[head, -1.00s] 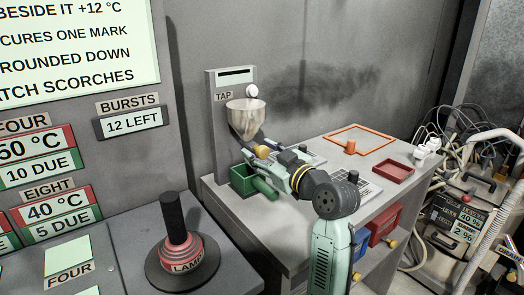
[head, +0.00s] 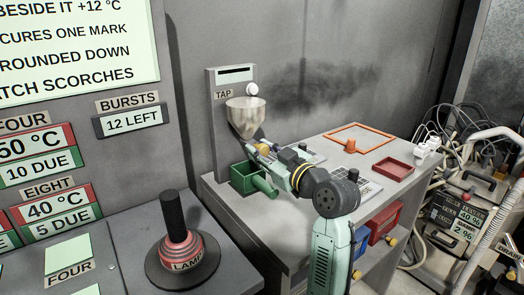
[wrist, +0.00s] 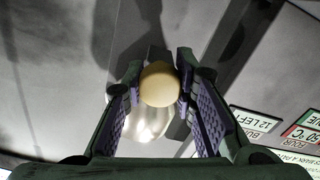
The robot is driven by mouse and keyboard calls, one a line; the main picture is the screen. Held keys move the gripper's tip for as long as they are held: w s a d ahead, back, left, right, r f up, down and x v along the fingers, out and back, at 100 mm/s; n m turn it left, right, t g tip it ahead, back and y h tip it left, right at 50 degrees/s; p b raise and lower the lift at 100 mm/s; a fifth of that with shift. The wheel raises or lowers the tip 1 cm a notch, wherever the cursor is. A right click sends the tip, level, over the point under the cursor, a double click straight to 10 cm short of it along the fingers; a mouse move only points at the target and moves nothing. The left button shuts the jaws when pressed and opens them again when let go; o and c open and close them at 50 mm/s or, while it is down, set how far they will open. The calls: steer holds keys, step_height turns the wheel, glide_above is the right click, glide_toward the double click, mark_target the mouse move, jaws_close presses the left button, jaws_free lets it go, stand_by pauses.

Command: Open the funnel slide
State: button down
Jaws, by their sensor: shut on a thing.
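The funnel (head: 246,117) is a pale metal cone on the grey TAP stand (head: 222,130) at the back left of the bench. The slide's round, tan-yellow knob (wrist: 160,84) sits between my fingers in the wrist view, with the shiny funnel behind it. My gripper (head: 262,152) is just below the funnel's spout in the head view and is shut on the knob. The slide plate itself is mostly hidden behind the knob and my fingers.
A green open box (head: 243,180) stands below the funnel, close under my gripper. A red tray (head: 394,169) and an orange frame (head: 360,128) lie further right on the bench. The black-handled LAMP knob (head: 174,225) stands on the front left panel.

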mark_target(265, 152)
steer(key=b+v, duration=0.1)
steer(key=v, duration=0.2)
steer(key=shift+s+f, duration=0.1)
steer(key=shift+s+d, duration=0.1)
steer(key=shift+d, duration=0.05)
steer(key=c, duration=1.3)
jaws_free()
steer(key=v, duration=1.2)
